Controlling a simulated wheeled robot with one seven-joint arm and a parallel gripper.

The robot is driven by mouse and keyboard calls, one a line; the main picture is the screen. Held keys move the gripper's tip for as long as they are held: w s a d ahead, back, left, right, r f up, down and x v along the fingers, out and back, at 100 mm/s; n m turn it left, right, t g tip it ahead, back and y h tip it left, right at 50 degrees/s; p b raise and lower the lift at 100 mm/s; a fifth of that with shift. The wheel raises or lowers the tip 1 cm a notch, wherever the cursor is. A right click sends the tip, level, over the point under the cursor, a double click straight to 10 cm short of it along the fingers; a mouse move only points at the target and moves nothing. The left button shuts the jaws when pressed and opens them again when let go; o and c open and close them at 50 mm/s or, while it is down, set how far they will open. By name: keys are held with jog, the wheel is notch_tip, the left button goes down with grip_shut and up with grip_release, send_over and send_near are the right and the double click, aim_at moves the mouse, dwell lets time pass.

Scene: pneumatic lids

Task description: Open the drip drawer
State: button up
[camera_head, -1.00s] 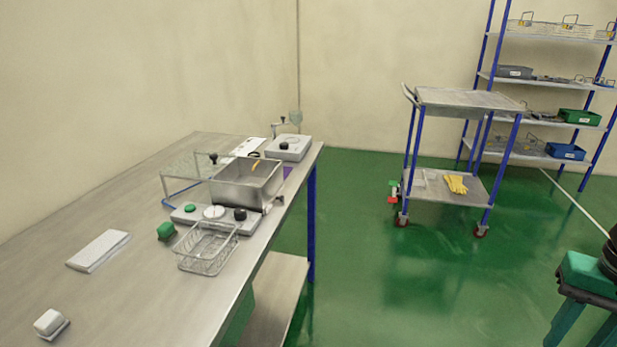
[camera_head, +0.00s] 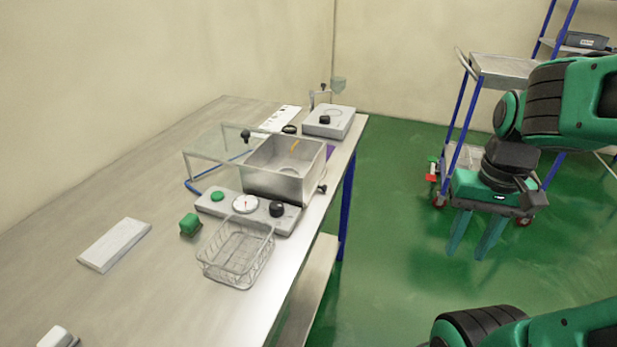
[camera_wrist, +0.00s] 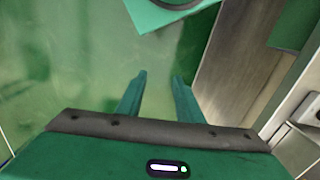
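I cannot pick out the drip drawer for certain. The pneumatic unit is a steel tank (camera_head: 285,168) on the bench, with a clear lid (camera_head: 215,150) to its left. A black knob (camera_head: 322,188) sticks out at the tank's lower right side. In front of the tank is a control panel (camera_head: 232,210) with a green button, a round gauge and a black knob. My gripper (camera_head: 473,250) hangs fingers down over the floor, right of the bench and apart from the unit. It is open and empty; its two spread fingers also show in the wrist view (camera_wrist: 158,85).
A wire basket (camera_head: 237,255) stands at the bench's front edge. A green block (camera_head: 190,225) and a pale slab (camera_head: 114,245) lie left of it. A grey box (camera_head: 330,121) sits at the bench's far end. A trolley (camera_head: 500,66) stands behind my arm.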

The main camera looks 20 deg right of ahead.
jog(key=n+t+y, duration=0.3)
jog(key=n, duration=1.4)
send_near(326, 186)
jog(key=shift+y, duration=0.3)
jog(key=x, duration=0.8)
jog(key=shift+d+f, duration=0.1)
jog(key=shift+d, duration=0.1)
grip_shut()
